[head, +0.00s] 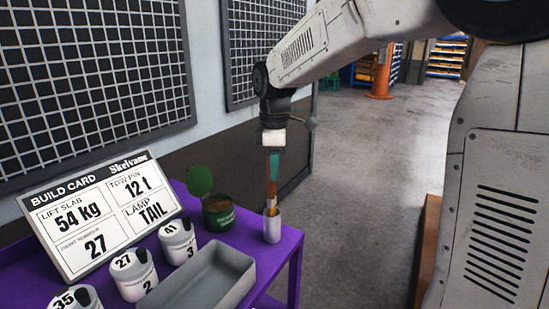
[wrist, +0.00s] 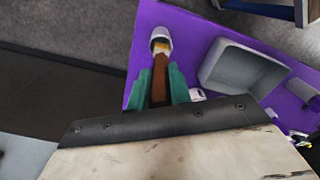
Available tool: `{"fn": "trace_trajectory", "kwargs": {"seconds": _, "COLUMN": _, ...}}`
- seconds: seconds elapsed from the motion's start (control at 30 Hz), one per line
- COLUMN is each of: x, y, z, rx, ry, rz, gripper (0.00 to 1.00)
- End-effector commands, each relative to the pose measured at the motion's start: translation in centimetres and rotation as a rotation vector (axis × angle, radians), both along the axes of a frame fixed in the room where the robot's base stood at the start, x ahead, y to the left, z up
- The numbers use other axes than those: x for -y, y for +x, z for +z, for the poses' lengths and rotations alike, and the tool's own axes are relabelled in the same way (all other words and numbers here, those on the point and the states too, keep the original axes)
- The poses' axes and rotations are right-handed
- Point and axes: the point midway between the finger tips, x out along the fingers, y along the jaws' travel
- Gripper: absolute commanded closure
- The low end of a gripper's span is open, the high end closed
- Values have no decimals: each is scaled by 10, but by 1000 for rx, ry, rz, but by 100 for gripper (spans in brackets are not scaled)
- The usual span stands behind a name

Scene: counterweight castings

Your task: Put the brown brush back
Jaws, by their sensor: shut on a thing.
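The brown brush (head: 272,187) hangs upright, handle up, in my gripper (head: 273,172). Its orange-tan lower end is at the mouth of a white cup (head: 272,228) on the purple table's far right corner. In the wrist view the teal fingers of my gripper (wrist: 161,76) are shut on the brown brush (wrist: 159,82). Its orange end shows inside the rim of the white cup (wrist: 161,33). How deep it reaches, and whether it touches the cup, I cannot tell.
The purple table (head: 291,247) also holds a grey tray (head: 203,277), a green pot (head: 218,213) with a round green paddle, several numbered white canisters (head: 134,275) and a build card (head: 98,214). A dark wall panel stands behind. Open floor (head: 360,190) lies right.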

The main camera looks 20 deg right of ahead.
Motion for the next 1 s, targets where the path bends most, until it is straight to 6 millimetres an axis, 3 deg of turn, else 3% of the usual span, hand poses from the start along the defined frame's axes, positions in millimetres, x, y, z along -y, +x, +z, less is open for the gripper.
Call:
{"fn": "trace_trajectory", "kwargs": {"seconds": 0.6, "x": 0, "y": 0, "z": -48, "rx": -1, "ry": 0, "rz": 0, "gripper": 100}}
{"fn": "trace_trajectory", "kwargs": {"seconds": 1.0, "x": 0, "y": 0, "z": -58, "rx": 0, "ry": 0, "rz": 0, "gripper": 100}}
